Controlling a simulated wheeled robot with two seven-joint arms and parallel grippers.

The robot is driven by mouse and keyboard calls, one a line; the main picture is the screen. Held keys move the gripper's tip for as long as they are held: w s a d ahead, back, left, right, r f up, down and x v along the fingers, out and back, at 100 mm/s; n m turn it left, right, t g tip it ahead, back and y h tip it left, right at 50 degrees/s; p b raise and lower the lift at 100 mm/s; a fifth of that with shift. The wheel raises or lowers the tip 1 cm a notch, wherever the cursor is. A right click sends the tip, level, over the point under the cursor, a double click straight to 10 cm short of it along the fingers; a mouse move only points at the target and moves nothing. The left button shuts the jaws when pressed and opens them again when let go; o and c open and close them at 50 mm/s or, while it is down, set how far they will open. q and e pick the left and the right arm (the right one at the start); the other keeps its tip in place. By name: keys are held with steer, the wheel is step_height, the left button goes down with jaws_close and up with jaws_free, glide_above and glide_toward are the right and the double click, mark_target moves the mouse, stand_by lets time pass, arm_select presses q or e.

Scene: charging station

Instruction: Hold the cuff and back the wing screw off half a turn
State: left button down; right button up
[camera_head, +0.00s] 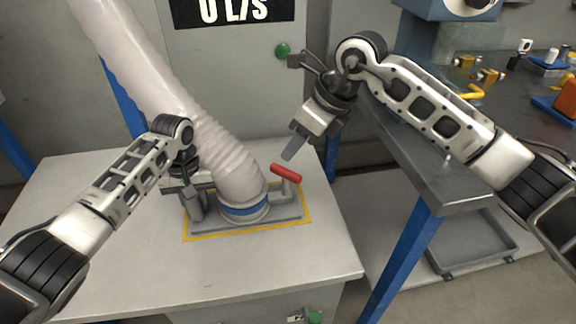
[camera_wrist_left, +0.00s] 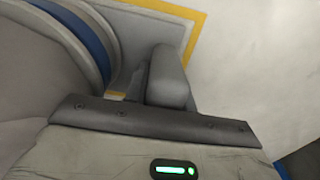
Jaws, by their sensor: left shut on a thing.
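A pale ribbed hose ends in a grey cuff with a blue band (camera_head: 245,207), on a grey base plate (camera_head: 215,227) on the white bench. The red wing screw (camera_head: 286,173) sits on a grey post at the cuff's right side. My left gripper (camera_head: 193,205) is shut at the cuff's left side. In the left wrist view the blue band (camera_wrist_left: 82,38) is close beside a grey block, and the exact contact is hidden. My right gripper (camera_head: 287,157) is just above the red wing screw, apparently apart from it. Whether its fingers are open does not show.
A yellow outline (camera_head: 240,233) surrounds the base plate. A dark metal table (camera_head: 450,165) with small parts stands to the right, its edge below my right arm. The grey panel behind has a green button (camera_head: 283,50). The front of the white bench (camera_head: 120,270) is clear.

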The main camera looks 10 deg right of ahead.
mark_target(286, 170)
steer(key=shift+m+t+h, duration=0.3)
steer(key=shift+m+h, duration=0.3)
steer(key=shift+h, duration=0.2)
steer(key=x, duration=0.3)
steer(key=w+d+x, duration=0.1)
steer(key=x, duration=0.6)
steer(key=shift+w+d+f, duration=0.2)
steer(key=shift+w, duration=0.05)
jaws_close()
